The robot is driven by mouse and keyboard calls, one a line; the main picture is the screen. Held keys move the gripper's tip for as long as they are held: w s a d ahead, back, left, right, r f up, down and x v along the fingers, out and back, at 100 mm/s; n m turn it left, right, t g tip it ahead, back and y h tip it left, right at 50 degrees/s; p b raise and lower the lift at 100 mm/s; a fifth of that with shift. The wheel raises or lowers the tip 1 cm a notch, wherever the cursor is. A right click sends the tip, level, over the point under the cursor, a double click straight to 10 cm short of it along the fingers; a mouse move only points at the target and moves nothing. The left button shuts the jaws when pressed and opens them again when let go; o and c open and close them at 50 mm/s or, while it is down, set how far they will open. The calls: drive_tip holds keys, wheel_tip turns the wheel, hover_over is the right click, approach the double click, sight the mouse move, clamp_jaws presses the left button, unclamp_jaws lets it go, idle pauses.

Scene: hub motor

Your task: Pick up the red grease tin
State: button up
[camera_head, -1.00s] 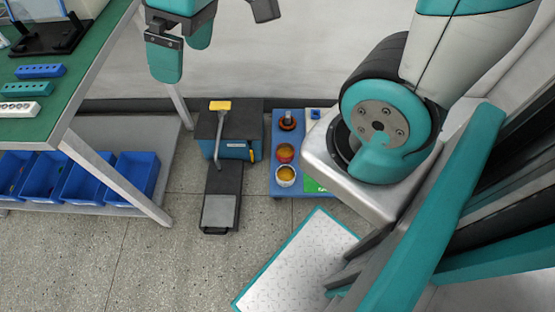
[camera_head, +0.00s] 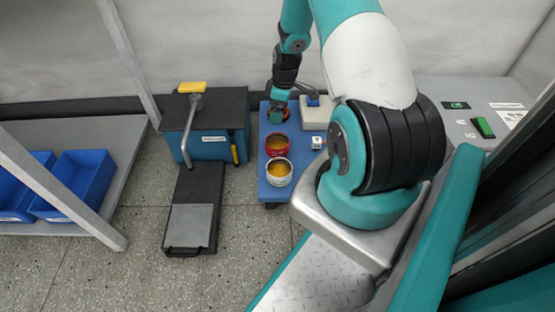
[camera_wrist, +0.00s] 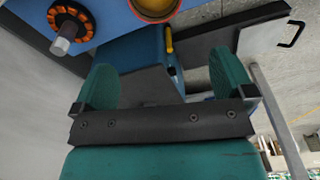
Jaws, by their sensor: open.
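The red grease tin (camera_head: 277,146) stands upright and open on the blue top, with yellow-orange grease inside. A white tin (camera_head: 279,174) with similar grease stands just in front of it. My gripper (camera_head: 279,98) is behind the red tin, near the orange-ringed motor part, and apart from the tin. In the wrist view my gripper (camera_wrist: 164,84) shows two teal fingers wide apart with nothing between them. The red tin (camera_wrist: 155,9) is at the top edge of that view, partly cut off, beyond the fingers.
The blue top (camera_head: 265,188) also bears the orange-ringed motor part (camera_head: 279,116) and a pale block (camera_head: 314,112). A blue-and-black machine (camera_head: 205,125) with a yellow-topped lever stands to the left. Blue bins (camera_head: 84,178) sit on a shelf at far left.

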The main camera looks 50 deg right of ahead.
drive_tip(key=b, duration=0.7)
hover_over(277, 144)
drive_tip(key=s+a, duration=0.2)
wheel_tip(277, 144, down, 14)
drive_tip(key=shift+w+r, duration=0.1)
wheel_tip(277, 144, down, 5)
drive_tip(key=b, duration=0.4)
drive_tip(key=shift+w+a, duration=0.1)
drive_tip(key=shift+w, duration=0.05)
drive_tip(key=c, duration=0.6)
